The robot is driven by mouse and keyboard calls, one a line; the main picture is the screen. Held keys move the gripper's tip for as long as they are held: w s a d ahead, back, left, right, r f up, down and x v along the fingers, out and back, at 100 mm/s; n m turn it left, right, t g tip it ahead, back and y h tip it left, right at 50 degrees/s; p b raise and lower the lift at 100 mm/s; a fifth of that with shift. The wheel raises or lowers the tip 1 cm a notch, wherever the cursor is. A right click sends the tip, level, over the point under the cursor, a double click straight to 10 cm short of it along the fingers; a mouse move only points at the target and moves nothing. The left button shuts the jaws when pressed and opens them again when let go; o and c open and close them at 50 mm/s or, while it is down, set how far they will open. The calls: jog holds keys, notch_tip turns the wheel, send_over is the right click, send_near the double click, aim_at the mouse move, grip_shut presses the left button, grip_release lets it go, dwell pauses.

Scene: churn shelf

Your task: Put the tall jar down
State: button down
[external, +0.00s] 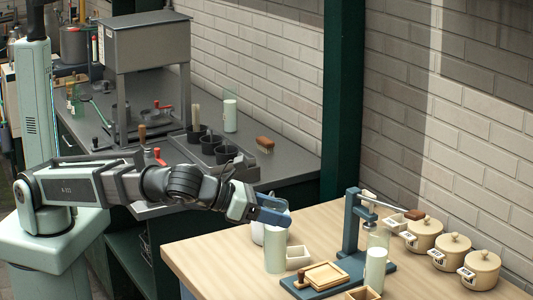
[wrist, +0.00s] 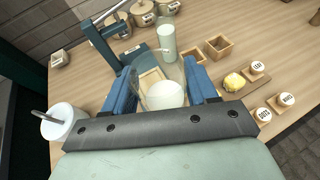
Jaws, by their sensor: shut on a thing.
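The tall jar (external: 275,252) is a clear glass cylinder with white contents. My gripper (external: 272,212) is shut around its upper part, and the jar hangs upright below the fingers. In the wrist view the jar (wrist: 165,95) sits between the two blue fingers of my gripper (wrist: 162,82). The jar's base is close to the wooden table (external: 205,250); I cannot tell whether it touches. A similar glass jar with white contents (external: 375,268) stands at the blue press (external: 351,225), and it also shows in the wrist view (wrist: 167,42).
A white pot (wrist: 62,122) stands left of my gripper in the wrist view. A wooden mould (external: 325,275) lies on the press base, with a small wooden box (external: 298,257) beside it. Labelled crocks (external: 453,250) line the wall. Butter (wrist: 235,82) lies at right.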

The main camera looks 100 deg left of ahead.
aim_at(273, 244)
jog(key=shift+f, duration=4.2)
jog(key=shift+c, duration=1.6)
grip_release()
jog(key=shift+r, duration=0.15)
jog(key=shift+s+d+r, duration=0.1)
jog(key=shift+s+r, duration=0.05)
jog(key=shift+s, duration=0.1)
jog(key=v, duration=1.1)
jog(key=shift+s+r, duration=0.2)
jog(key=shift+d+f, duration=0.1)
